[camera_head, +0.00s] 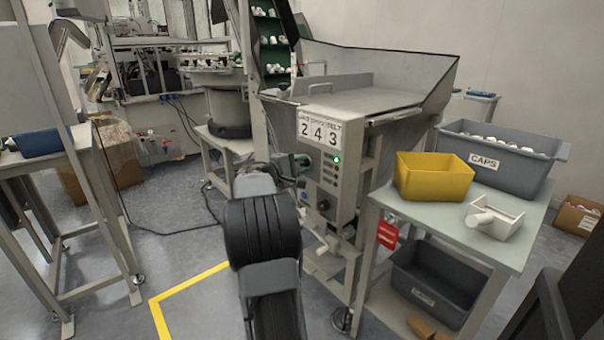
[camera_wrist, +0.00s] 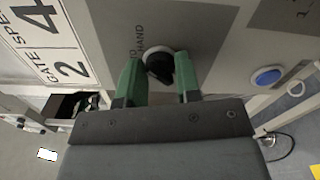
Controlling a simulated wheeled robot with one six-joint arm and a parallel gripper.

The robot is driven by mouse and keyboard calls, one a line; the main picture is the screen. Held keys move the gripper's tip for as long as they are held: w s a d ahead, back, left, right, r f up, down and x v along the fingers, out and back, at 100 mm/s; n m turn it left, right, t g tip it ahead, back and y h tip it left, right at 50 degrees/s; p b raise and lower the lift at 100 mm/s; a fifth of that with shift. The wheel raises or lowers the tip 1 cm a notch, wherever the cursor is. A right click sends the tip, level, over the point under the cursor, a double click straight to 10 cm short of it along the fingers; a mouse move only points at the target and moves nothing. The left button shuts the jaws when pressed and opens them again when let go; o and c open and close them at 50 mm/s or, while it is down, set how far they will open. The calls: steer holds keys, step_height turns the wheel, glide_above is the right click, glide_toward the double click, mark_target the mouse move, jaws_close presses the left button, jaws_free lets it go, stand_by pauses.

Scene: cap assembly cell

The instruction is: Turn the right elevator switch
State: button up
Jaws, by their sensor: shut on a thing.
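The switch is a black knob (camera_wrist: 158,65) on a pale round base, set in a grey panel with dark lettering beside it, partly reading HAND. In the wrist view my gripper (camera_wrist: 160,77) has its two green fingers on either side of the knob and is shut on it. In the head view my gripper (camera_head: 301,163) reaches the left side of the control box (camera_head: 345,150) below the 2 4 3 sign (camera_head: 320,129). My arm hides the held switch there. Which of the switches it is cannot be told from the head view.
A blue button (camera_wrist: 267,77) sits right of the knob in the wrist view. Another dark knob (camera_head: 323,205) is low on the box. A side table (camera_head: 478,238) at the right holds a yellow bin (camera_head: 432,178) and a grey CAPS bin (camera_head: 548,170). Floor at left is partly clear.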

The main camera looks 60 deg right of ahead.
steer(key=shift+f+m+b, duration=0.2)
steer(key=shift+m+b, duration=0.1)
steer(key=shift+b, duration=0.05)
stand_by(0.3)
steer(key=o, duration=0.9)
steer(key=shift+r, duration=0.15)
steer(key=shift+a, duration=0.15)
steer(key=p+v, duration=0.3)
steer(key=v, duration=1)
steer(key=shift+w+a, duration=0.15)
steer(key=shift+a, duration=0.1)
steer(key=s+a+r+t+y+p, duration=0.3)
steer(key=a+r+y+p, duration=0.2)
steer(key=a+p, duration=0.6)
steer(key=s+a+r+n+t+y+p, duration=0.1)
steer(key=s+a+r+t+y+p, duration=0.2)
steer(key=a+r+y+p, duration=0.3)
steer(key=s+a+r+t+y+p, duration=0.3)
steer(key=a+r+y+p, duration=0.3)
steer(key=a+r+p, duration=0.4)
steer(key=shift+s+a+r+n+p, duration=0.1)
steer(key=shift+a+n+p, duration=0.1)
steer(key=shift+a+p, duration=1.9)
steer(key=shift+s+a+n+p, duration=0.15)
steer(key=shift+a+p, duration=1.05)
steer(key=shift+a, duration=1.75)
